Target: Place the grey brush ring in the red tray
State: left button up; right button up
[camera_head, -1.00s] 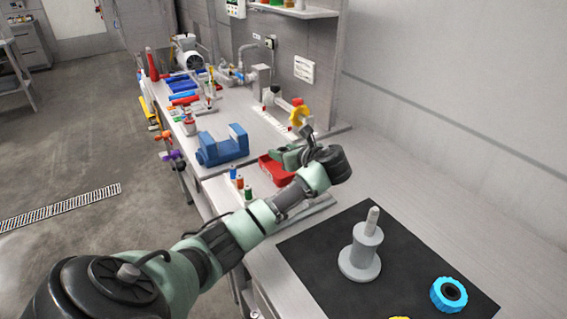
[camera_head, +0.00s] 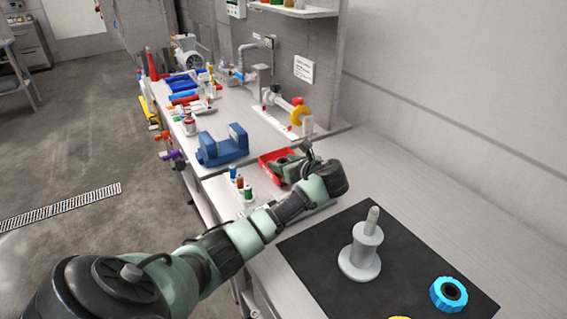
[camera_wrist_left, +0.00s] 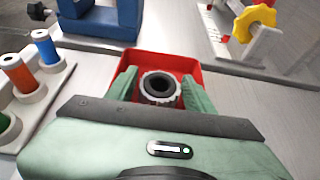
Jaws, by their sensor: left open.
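The grey brush ring (camera_wrist_left: 160,88), with a ribbed rim and dark hole, shows in the left wrist view between my left gripper's two green fingers, with gaps on both sides. It appears to lie inside the red tray (camera_wrist_left: 183,62); its lower edge is hidden by my gripper. My left gripper (camera_head: 284,164) is open over the red tray (camera_head: 266,173), which stands on the bench in the head view. My gripper hides part of the tray and the ring there. My right gripper is in neither view.
A blue vise-like block (camera_head: 222,147) and a rack of coloured spools (camera_head: 241,187) stand near the tray. A grey post (camera_head: 361,250) and a cyan ring (camera_head: 449,294) are on the black mat (camera_head: 318,252). A yellow wheel (camera_head: 299,115) is behind.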

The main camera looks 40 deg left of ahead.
pick_arm(q)
jog(key=v, duration=0.7)
jog(key=shift+s+d+r, duration=0.1)
jog(key=shift+d+r, duration=0.05)
jog(key=shift+d, duration=0.1)
